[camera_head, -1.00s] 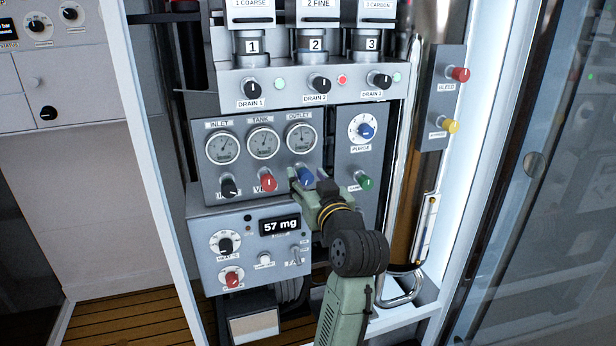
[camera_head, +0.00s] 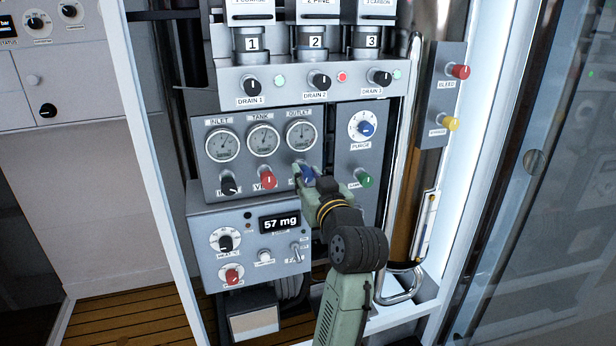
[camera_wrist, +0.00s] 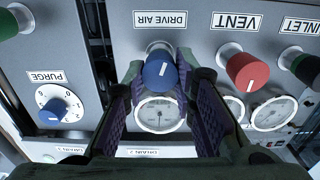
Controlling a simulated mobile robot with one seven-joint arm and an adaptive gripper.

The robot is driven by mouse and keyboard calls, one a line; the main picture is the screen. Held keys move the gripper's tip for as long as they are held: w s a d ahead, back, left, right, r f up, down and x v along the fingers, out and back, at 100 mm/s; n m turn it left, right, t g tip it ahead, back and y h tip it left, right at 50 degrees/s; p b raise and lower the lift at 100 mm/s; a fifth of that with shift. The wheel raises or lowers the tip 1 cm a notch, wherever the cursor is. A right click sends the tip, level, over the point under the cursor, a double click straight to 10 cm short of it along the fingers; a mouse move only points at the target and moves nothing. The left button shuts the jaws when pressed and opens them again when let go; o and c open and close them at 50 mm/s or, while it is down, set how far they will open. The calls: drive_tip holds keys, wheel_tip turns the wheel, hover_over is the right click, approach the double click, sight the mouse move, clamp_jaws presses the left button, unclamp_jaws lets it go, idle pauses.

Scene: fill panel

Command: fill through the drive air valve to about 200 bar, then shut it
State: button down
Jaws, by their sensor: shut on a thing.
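The drive air valve is a blue knob with a white pointer line; it shows in the wrist view (camera_wrist: 158,72) under an upside-down DRIVE AIR label (camera_wrist: 160,19). My gripper (camera_wrist: 160,70) is shut on this knob, one finger on each side. In the head view my gripper (camera_head: 307,176) comes from the lower right and hides part of the blue knob (camera_head: 308,172). The OUTLET gauge (camera_head: 301,136) sits above the knob; its needle is too small to read surely. The TANK gauge (camera_head: 263,142) and INLET gauge (camera_head: 222,145) are to its left.
The red VENT knob (camera_head: 268,177) is close left of my gripper, and a green knob (camera_head: 364,180) is close right. The black inlet knob (camera_head: 229,186) is farther left. The PURGE dial (camera_head: 362,127) is above right. A display (camera_head: 280,223) below reads 57 mg.

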drive_tip(key=shift+m, duration=0.3)
drive_tip(key=m+p, duration=0.3)
drive_tip(key=m, duration=0.2)
drive_tip(key=shift+d+r+p, duration=0.1)
drive_tip(key=shift+p, duration=0.2)
drive_tip(key=m+p, duration=0.2)
drive_tip(key=m, duration=0.2)
drive_tip(key=shift+m+p, duration=0.85)
drive_tip(key=shift+m, duration=0.55)
drive_tip(key=shift+d+f, duration=0.1)
drive_tip(key=shift+f, duration=0.1)
drive_tip(key=c, duration=1.3)
unclamp_jaws()
drive_tip(key=v, duration=1.2)
